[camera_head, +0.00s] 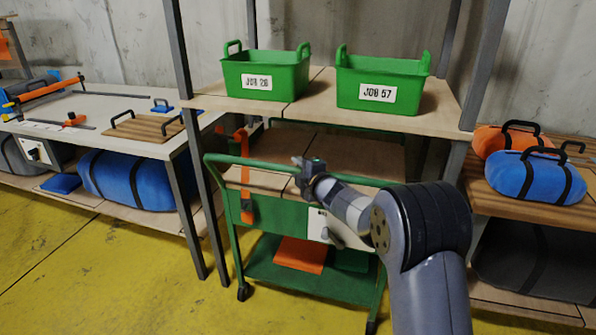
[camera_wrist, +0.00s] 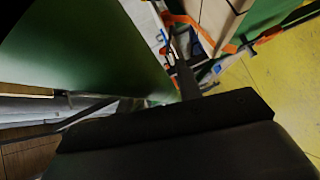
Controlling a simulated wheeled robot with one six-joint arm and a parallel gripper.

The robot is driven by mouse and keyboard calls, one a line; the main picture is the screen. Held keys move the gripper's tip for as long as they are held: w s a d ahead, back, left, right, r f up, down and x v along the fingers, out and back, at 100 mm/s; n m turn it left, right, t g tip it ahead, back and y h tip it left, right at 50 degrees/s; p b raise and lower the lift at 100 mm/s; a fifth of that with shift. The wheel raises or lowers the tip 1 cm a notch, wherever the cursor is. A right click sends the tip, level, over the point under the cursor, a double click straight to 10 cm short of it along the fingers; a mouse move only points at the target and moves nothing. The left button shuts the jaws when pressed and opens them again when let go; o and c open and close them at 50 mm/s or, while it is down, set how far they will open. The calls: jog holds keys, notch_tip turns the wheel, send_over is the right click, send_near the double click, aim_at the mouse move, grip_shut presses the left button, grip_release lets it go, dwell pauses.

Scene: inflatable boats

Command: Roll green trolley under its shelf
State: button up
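The green trolley (camera_head: 285,218) stands upright on its wheels below the wooden shelf (camera_head: 320,112). Its rear part is beneath the shelf, while its green handle bar (camera_head: 250,165) sticks out in front of the shelf posts. My gripper (camera_head: 303,170) is at the middle of this bar, seemingly touching it. Its fingers are too small and partly hidden to show whether they are closed around the bar. In the wrist view, a large green surface (camera_wrist: 85,60) fills the upper left, close to the camera; the dark gripper body covers the bottom and the fingertips are unclear.
Green bins marked JOB 26 (camera_head: 265,75) and JOB 57 (camera_head: 380,85) stand on the shelf. Grey posts (camera_head: 200,190) flank the trolley closely. A workbench (camera_head: 90,115) is at left, a rack with a blue bag (camera_head: 535,178) at right. Yellow floor (camera_head: 120,270) is clear in front.

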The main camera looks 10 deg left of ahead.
jog(key=shift+o, duration=0.7)
jog(key=shift+s, duration=0.1)
jog(key=shift+s, duration=0.1)
jog(key=v, duration=1)
jog(key=shift+s+d+b, duration=0.15)
jog(key=shift+d+b, duration=0.1)
jog(key=shift+b, duration=0.05)
jog(key=shift+a, duration=0.1)
jog(key=x, duration=1)
jog(key=shift+w+a+p, duration=0.25)
jog(key=shift+p, duration=0.05)
jog(key=shift+s+f, duration=0.1)
jog(key=shift+s, duration=0.1)
